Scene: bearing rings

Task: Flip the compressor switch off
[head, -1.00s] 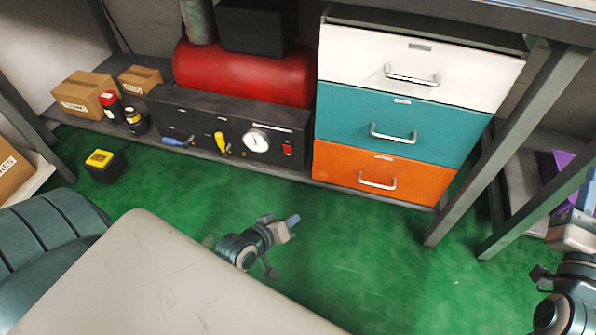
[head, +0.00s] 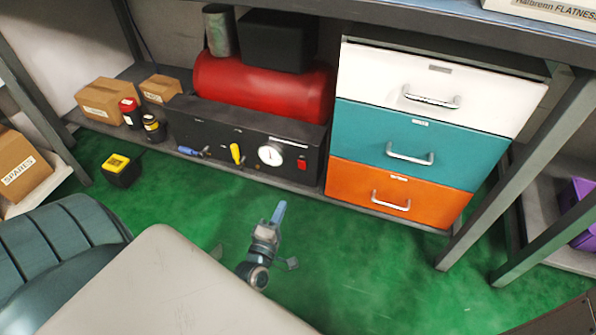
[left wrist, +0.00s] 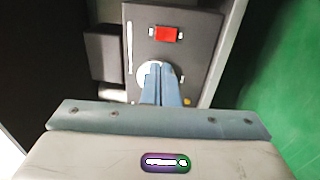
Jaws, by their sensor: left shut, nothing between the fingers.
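The compressor has a red tank (head: 262,90) and a black front panel (head: 215,132) on the low shelf. A small red switch (head: 302,164) sits near the panel's right end, beside a round white gauge (head: 270,155). My left gripper (head: 279,212) is shut and empty, in front of the panel and apart from it, with its blue fingers pointing at it. In the left wrist view the red switch (left wrist: 166,34) shows just beyond the closed fingertips (left wrist: 160,68), which cover part of the gauge. My right gripper is out of view.
A yellow handle (head: 236,153) and a blue handle (head: 190,152) are on the panel left of the gauge. A drawer unit (head: 420,148) with white, teal and orange drawers stands close at right. The green floor (head: 350,260) in front is clear.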

